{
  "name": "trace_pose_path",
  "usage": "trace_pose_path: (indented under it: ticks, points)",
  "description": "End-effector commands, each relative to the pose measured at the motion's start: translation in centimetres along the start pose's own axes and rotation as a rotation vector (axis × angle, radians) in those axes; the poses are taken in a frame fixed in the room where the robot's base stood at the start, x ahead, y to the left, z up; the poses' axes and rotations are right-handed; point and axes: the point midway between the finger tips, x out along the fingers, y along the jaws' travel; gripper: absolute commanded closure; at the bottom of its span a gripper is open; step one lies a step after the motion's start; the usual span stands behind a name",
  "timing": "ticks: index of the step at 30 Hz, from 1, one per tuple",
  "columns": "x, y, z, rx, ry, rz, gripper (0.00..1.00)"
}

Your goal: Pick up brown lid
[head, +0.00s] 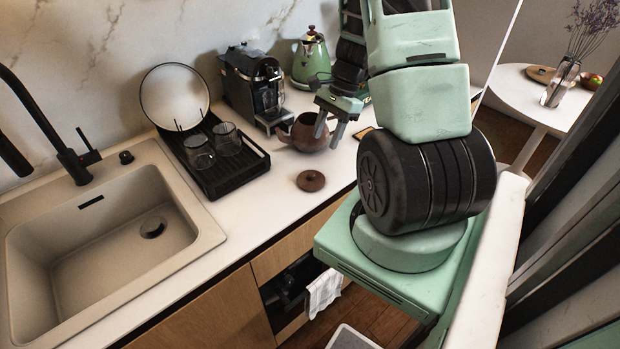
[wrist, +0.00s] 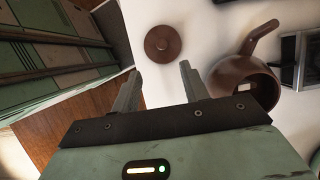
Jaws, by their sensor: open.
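The brown lid (head: 311,181) is a small round disc with a knob. It lies flat on the white counter near its front edge. In the wrist view the lid (wrist: 162,43) is ahead of the fingertips, roughly centred between them. My gripper (head: 334,131) is open and empty, above the counter and apart from the lid. Both fingers of my gripper also show in the wrist view (wrist: 160,74). A brown teapot (head: 304,134) without a lid stands behind the lid, close to my fingers; in the wrist view the teapot (wrist: 228,78) is on the right.
A black drying rack (head: 237,183) with glasses and a plate is left of the lid, beside the sink (head: 190,240). A coffee machine (head: 252,88) and a green kettle (head: 312,58) stand behind. The counter around the lid is clear.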

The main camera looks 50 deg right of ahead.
Motion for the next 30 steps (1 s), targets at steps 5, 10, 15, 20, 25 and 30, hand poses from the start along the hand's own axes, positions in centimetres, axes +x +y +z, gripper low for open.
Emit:
trace_pose_path:
  ticks: [5,10,15,20,25,30]
  points:
    - [3.4,0.1,0.1,0.002,-0.003,0.005,0.55]
    - [5.3,0.0,0.1,0.001,0.000,0.002,0.55]
    - [6.1,0.0,0.1,0.000,-0.001,0.002,0.55]
    - [8.0,-0.2,0.5,0.001,-0.003,0.004,0.55]
    - [10.1,-0.3,0.4,0.001,-0.001,0.002,0.55]
    - [10.8,-0.4,0.3,-0.001,0.000,0.000,0.55]
